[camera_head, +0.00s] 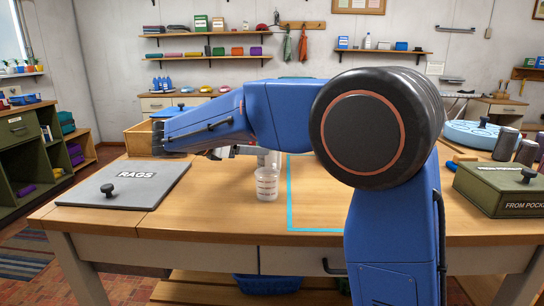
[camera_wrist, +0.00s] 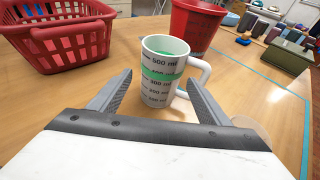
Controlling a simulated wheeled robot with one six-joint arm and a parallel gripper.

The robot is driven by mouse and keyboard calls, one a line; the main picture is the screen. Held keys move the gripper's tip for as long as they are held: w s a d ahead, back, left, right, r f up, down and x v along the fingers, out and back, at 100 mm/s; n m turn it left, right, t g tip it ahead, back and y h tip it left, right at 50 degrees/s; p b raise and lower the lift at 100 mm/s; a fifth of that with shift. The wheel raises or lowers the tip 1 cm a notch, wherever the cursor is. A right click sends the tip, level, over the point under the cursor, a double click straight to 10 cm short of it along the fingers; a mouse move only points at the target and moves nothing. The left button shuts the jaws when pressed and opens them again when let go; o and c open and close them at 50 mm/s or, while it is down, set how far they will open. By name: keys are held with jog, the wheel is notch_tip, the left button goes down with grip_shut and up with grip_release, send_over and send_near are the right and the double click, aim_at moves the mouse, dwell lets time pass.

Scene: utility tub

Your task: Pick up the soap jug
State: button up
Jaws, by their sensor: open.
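The soap jug (camera_wrist: 163,70) is a white measuring jug with dark volume marks, a green band and green inside its rim. It stands upright in the wrist view, its white handle on the right. My gripper (camera_wrist: 158,84) is open, its two dark fingers pointing at the jug, one to either side of its lower part. The fingers do not visibly press on it. In the head view my gripper (camera_head: 222,153) is partly hidden behind my blue arm. A pale, marked cup (camera_head: 267,185) stands on the table there; I cannot tell whether it is the same jug.
A red basket (camera_wrist: 68,45) stands left of the jug, and a red bucket (camera_wrist: 190,28) close behind it. A grey RAGS panel (camera_head: 128,184) lies at the table's left. A green box (camera_head: 498,190) stands at the right. The blue-taped area (camera_head: 318,229) looks mostly clear.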

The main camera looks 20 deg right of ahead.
aim_at(275, 149)
jog(key=x, duration=0.6)
jog(key=shift+x, duration=2.55)
jog(key=shift+s, duration=0.15)
jog(key=c, duration=1.2)
jog(key=shift+c, duration=0.3)
jog(key=shift+r, duration=0.2)
